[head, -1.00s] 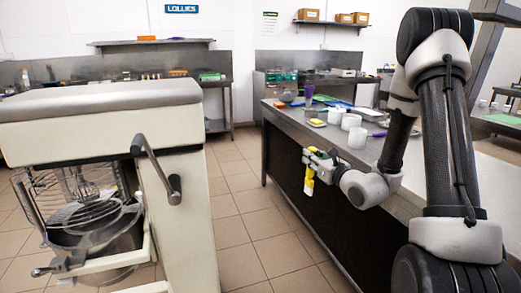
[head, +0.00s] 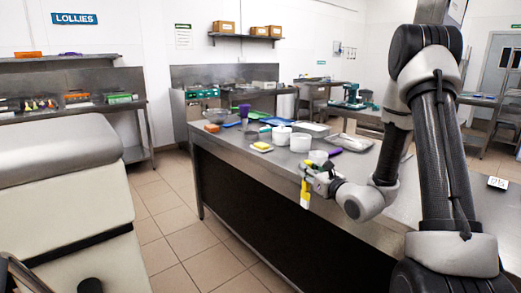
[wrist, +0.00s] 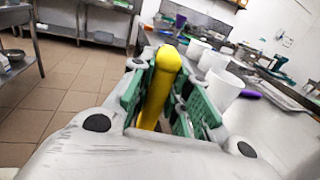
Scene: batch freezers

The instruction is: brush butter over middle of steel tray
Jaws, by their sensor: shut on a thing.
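My gripper (head: 318,180) is shut on a yellow-handled brush (head: 305,192), which hangs down in front of the counter's edge. In the wrist view the yellow handle (wrist: 160,85) stands between the green finger pads; the brush's bristles cannot be made out. A shallow steel tray (head: 357,142) lies on the counter, behind and to the right of my gripper. A small dish with a yellow block (head: 262,146), perhaps butter, sits near the counter's front edge, left of my gripper.
The steel counter (head: 225,147) holds white tubs (head: 300,142), a purple-handled tool (head: 335,153), a purple cup (head: 244,111) and another tray (head: 312,129). A cream machine (head: 70,190) stands at left. Tiled floor (head: 165,215) is free between it and the counter.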

